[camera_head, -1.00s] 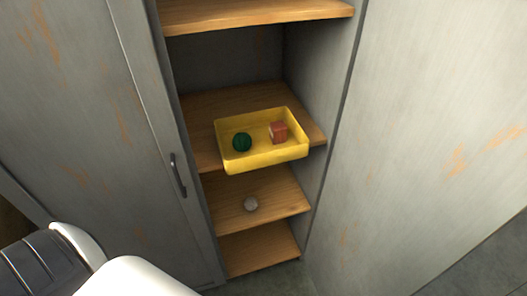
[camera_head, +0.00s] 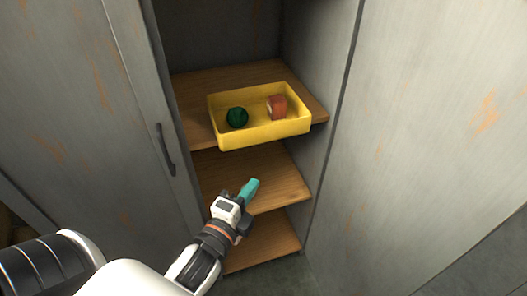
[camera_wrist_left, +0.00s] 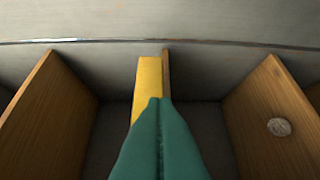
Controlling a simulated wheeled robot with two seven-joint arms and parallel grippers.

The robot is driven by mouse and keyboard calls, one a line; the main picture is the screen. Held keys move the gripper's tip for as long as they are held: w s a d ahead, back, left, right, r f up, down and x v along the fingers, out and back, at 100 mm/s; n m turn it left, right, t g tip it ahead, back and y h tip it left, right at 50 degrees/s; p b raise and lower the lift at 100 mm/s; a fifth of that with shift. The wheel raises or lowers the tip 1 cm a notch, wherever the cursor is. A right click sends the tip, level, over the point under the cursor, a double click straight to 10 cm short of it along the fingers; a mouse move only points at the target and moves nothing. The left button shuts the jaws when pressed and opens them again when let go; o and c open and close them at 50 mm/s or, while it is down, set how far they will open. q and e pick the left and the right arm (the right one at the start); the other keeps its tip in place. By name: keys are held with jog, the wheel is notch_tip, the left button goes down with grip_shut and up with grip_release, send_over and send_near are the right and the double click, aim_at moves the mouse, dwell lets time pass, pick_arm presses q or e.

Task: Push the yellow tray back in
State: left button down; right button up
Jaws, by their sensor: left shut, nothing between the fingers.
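The yellow tray (camera_head: 265,134) sits on a wooden shelf (camera_head: 200,135) in the head view, its front part jutting past the shelf's front edge. It holds a dark green skein (camera_head: 237,118) at the left and a reddish-brown skein (camera_head: 277,107) at the right. My left gripper (camera_head: 253,186) is shut and empty, below and in front of the tray. In the left wrist view its teal fingers (camera_wrist_left: 158,103) lie together, pointing toward the yellow tray (camera_wrist_left: 148,82), which shows as a narrow upright strip. I cannot tell whether they touch it. My right gripper is not in view.
The grey cabinet has a door with a dark handle (camera_head: 166,150) left of the opening and a grey panel (camera_head: 430,150) to the right. A pale ball (camera_wrist_left: 279,127) lies on another shelf in the left wrist view. Lower shelves (camera_head: 285,185) are below the tray.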

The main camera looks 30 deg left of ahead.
pick_arm(q)
jog(key=r, duration=0.1)
jog(key=p, duration=0.2)
send_near(271, 136)
jog(key=w+d, duration=0.2)
jog(key=d, duration=0.1)
jog(key=w+a+p, duration=0.1)
jog(key=w+a, duration=0.1)
jog(key=w, duration=0.1)
jog(key=shift+a, duration=0.3)
jog(key=shift+w+a+f, duration=0.1)
jog(key=shift+w+a, duration=0.25)
jog(key=shift+a, duration=0.05)
jog(key=w+a, duration=0.2)
jog(key=a, duration=0.1)
jog(key=w+a+p, duration=0.1)
jog(key=w+a, duration=0.1)
jog(key=w, duration=0.1)
jog(key=shift+a, duration=0.4)
jog(key=shift+d, duration=0.1)
